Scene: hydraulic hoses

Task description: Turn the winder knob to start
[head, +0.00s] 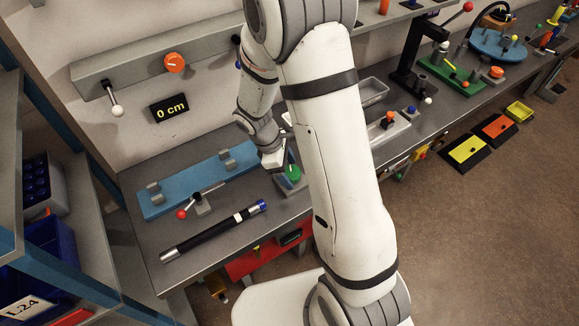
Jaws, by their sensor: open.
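An orange round knob (174,62), which looks like the winder knob, sits on the front of a grey wall-mounted bar at the upper left. A pale mark shows on its face. My gripper (276,164) is low over the bench, well to the right of and below the knob and apart from it. It is close to a green button (290,176) on a grey box; I cannot tell whether they touch. My gripper is open, with its fingers small and partly hidden by my arm. I see nothing held in it.
A lever with a white ball (117,110) hangs from the bar, left of a "0 cm" display (170,107). A blue fixture (185,185), a red-knobbed lever (182,213) and a black hose (210,235) are on the bench. A blue shelf frame (95,170) stands left.

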